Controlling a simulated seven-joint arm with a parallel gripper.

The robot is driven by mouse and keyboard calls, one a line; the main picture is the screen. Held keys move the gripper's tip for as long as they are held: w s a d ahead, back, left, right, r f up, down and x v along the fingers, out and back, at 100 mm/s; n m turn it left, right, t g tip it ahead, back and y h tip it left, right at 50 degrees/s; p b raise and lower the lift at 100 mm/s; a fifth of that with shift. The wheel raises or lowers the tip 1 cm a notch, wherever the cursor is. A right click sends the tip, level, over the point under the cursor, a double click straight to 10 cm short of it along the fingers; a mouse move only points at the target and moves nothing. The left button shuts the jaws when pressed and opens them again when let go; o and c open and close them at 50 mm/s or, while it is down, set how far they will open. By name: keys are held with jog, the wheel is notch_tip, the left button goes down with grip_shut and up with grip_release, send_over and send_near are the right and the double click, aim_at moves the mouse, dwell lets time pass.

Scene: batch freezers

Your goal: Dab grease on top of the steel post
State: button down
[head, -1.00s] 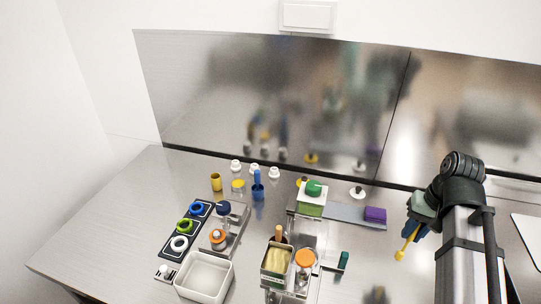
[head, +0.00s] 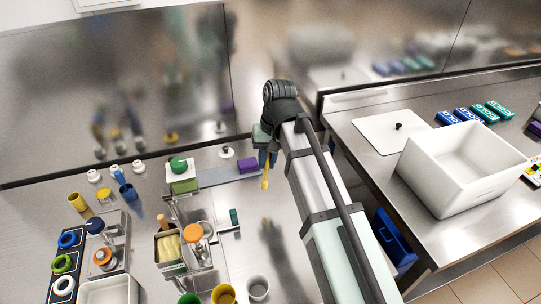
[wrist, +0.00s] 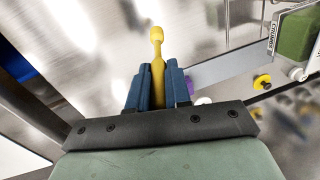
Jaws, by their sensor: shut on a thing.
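My gripper (head: 264,160) is shut on a slim yellow tool (head: 265,182) with a rounded tip, pointing down over the right part of the left steel table. In the wrist view, the blue fingers (wrist: 153,88) clasp the yellow tool (wrist: 157,45), whose knobbed end points away from me. The tip looks apart from any object. I cannot pick out the steel post with certainty. Small metal fixtures stand at left, one with an orange cap (head: 194,231) and one with an orange ring (head: 102,256). I cannot tell whether grease is on the tip.
A wooden-handled brush (head: 162,221) stands in a tray. Green, yellow (head: 223,294) and grey (head: 257,288) cups stand in front. A white bin (head: 465,165) stands on the right table.

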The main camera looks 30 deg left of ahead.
jog(key=s+a+m, duration=0.2)
jog(key=s+a, duration=0.1)
jog(key=a, duration=1.1)
jog(key=s+a+m, duration=0.2)
jog(key=a, duration=1.2)
jog(key=s+r+n, duration=0.2)
jog(key=s, duration=1.4)
jog(key=s+r+n, duration=0.3)
jog(key=s, duration=1.4)
notch_tip(320, 180, down, 6)
jog(key=shift+w+a, duration=0.15)
jog(key=shift+f, duration=0.55)
jog(key=shift+r, duration=0.1)
notch_tip(320, 180, up, 7)
